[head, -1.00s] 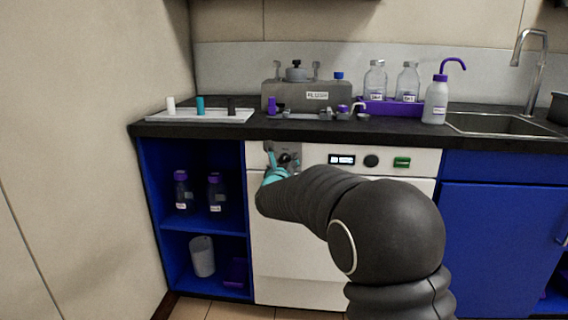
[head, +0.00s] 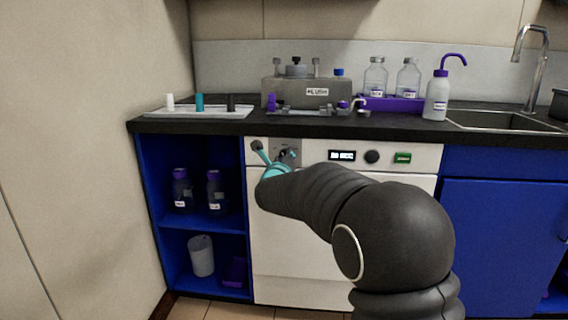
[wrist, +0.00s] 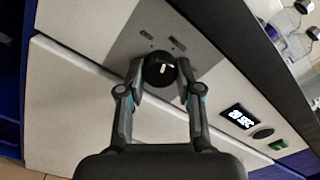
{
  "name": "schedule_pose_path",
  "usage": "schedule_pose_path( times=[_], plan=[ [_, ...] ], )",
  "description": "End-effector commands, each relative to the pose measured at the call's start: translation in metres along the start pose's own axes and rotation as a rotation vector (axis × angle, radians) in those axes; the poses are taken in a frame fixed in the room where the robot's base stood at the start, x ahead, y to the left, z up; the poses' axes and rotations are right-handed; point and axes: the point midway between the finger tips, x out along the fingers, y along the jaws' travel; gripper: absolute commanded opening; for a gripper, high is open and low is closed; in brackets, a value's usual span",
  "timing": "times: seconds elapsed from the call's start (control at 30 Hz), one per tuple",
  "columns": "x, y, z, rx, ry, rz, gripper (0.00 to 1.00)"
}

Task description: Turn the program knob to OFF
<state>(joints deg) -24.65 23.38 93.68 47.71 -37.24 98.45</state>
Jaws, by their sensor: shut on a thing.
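The program knob (wrist: 159,71) is round and black with a short white mark, set on a grey plate (wrist: 148,38) on the white appliance front. My gripper (wrist: 161,74) has one finger on each side of the knob in the wrist view and is shut on it. The white mark lies near the knob's middle. Small labels on the plate are too small to read. In the head view my gripper (head: 274,155) is at the upper left of the white front, and my wrist and fingers hide most of the knob.
A lit display (head: 342,156), a second dark round knob (head: 371,157) and a green button (head: 402,158) sit to the right on the same front. The dark counter (head: 330,126) overhangs just above. An open blue shelf (head: 200,224) with bottles is at left.

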Motion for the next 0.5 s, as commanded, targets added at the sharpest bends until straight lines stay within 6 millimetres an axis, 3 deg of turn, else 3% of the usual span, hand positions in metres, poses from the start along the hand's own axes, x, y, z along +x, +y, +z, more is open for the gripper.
schedule_pose_path(
  times=[0.5],
  plan=[
    [-0.0001, -0.0003, 0.0004, -0.461, 0.0, 0.001, 0.0]
  ],
)
